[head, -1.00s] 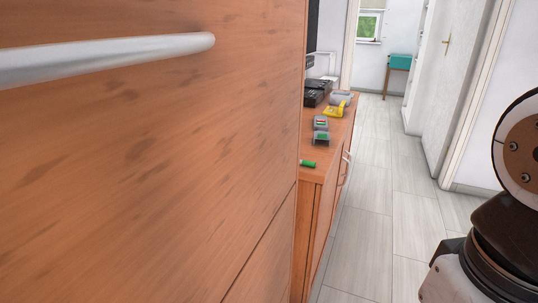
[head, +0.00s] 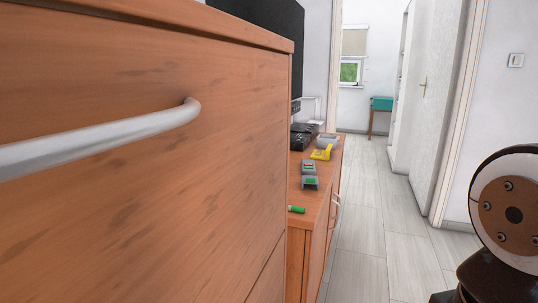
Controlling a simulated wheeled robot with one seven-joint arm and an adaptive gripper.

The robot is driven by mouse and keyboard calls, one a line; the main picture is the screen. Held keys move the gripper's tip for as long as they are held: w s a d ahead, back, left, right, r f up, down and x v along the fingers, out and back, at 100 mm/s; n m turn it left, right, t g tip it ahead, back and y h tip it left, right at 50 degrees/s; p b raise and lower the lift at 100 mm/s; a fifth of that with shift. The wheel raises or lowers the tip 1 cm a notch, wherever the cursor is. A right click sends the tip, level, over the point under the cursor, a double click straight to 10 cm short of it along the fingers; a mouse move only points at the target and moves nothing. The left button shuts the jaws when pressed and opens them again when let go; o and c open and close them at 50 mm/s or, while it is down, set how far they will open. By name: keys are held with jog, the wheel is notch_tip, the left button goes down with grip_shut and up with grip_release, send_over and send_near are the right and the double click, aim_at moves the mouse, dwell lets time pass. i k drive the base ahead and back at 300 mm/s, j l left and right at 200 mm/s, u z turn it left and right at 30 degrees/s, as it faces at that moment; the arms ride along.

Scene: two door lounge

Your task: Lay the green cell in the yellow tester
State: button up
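The green cell (head: 297,209) lies at the near end of a low wooden cabinet top, close to the front left of it. The tall cabinet hides part of that end. The yellow tester (head: 321,153) sits farther back on the same top, beyond two small grey devices. The cell and the tester are apart. My gripper is not in view; only part of my arm shows at the lower right.
A tall wooden cabinet (head: 150,130) with a metal handle (head: 100,139) fills the left, very close. The grey devices (head: 309,175) stand on the low cabinet (head: 319,215), with a black box (head: 302,137) behind. Tiled floor (head: 375,220) is clear to the right.

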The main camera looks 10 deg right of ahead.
aim_at(322, 151)
jog(key=i+l, duration=0.25)
jog(key=l, duration=0.15)
jog(key=i+l+u, duration=0.15)
jog(key=i+l, duration=0.4)
jog(key=l, duration=0.2)
jog(key=i+l+u, duration=0.1)
jog(key=i+l, duration=0.15)
jog(key=l, duration=0.2)
